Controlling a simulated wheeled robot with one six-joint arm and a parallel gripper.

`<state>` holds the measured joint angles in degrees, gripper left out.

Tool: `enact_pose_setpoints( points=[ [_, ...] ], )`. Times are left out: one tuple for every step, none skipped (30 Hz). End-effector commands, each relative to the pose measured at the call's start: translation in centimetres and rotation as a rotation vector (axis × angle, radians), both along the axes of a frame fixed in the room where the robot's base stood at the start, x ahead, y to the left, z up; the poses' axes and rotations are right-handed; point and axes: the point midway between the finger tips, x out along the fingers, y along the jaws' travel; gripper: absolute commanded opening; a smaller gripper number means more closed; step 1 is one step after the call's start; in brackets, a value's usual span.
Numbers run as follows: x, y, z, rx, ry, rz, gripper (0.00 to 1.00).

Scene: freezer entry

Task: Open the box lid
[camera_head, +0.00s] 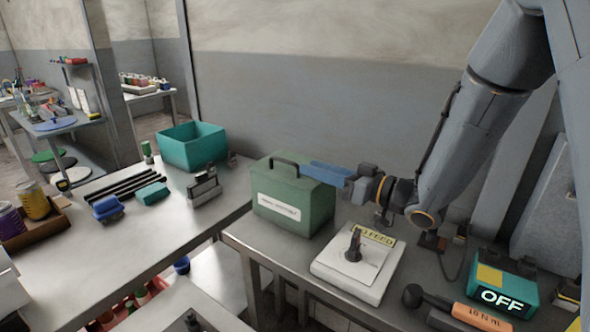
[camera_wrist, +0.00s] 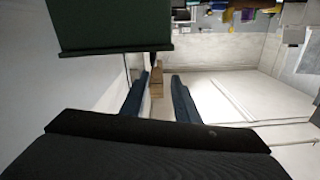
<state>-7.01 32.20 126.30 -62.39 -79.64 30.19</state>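A green box (camera_head: 290,205) with a white label stands on the right-hand table. Its lid (camera_head: 300,178) is down and carries a black handle (camera_head: 285,163). My gripper (camera_head: 325,173) reaches in from the right, with its blue fingers level with the lid top, near the lid's right part. Whether they touch the lid is unclear. In the wrist view the two fingers (camera_wrist: 160,92) stand apart with a clear gap. A dark green surface of the box (camera_wrist: 108,25) fills the upper left there. A small brown block shows between the fingers, farther off.
A white switch panel (camera_head: 350,285) with a black knob and a "NO FEED" label lies in front of the gripper. A teal "OFF" unit (camera_head: 503,283) and an orange-handled tool (camera_head: 475,315) are at right. A teal bin (camera_head: 192,145) stands on the left table.

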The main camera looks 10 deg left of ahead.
Motion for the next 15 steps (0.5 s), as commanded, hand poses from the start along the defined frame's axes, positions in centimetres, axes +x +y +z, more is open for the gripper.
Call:
enact_pose_setpoints(
  points=[
    [0.2,0.0,-0.9,0.000,0.000,0.001,0.28],
    [0.3,0.0,-1.1,0.000,0.000,0.001,0.28],
    [0.4,0.0,-1.3,0.000,0.000,0.001,0.28],
    [0.4,0.0,-1.4,0.000,0.000,0.001,0.28],
    [0.4,0.1,-1.5,0.000,0.000,0.001,0.28],
    [0.5,0.3,-1.5,0.000,0.000,0.002,0.28],
    [0.5,0.5,-1.5,0.000,0.000,0.002,0.28],
    [0.6,0.7,-1.5,0.001,0.000,0.003,0.28],
    [0.7,1.1,-1.4,0.000,0.000,0.004,0.28],
    [0.8,1.5,-1.4,0.000,0.000,0.004,0.28],
    [1.0,1.9,-1.3,0.000,0.000,0.004,0.28],
    [1.2,2.5,-1.3,0.000,0.000,0.004,0.28],
    [1.4,2.9,-1.3,-0.001,0.001,0.004,0.28],
    [1.6,3.4,-1.3,0.000,0.000,0.004,0.28],
    [1.8,4.0,-1.3,0.001,0.000,0.004,0.28]
  ],
)
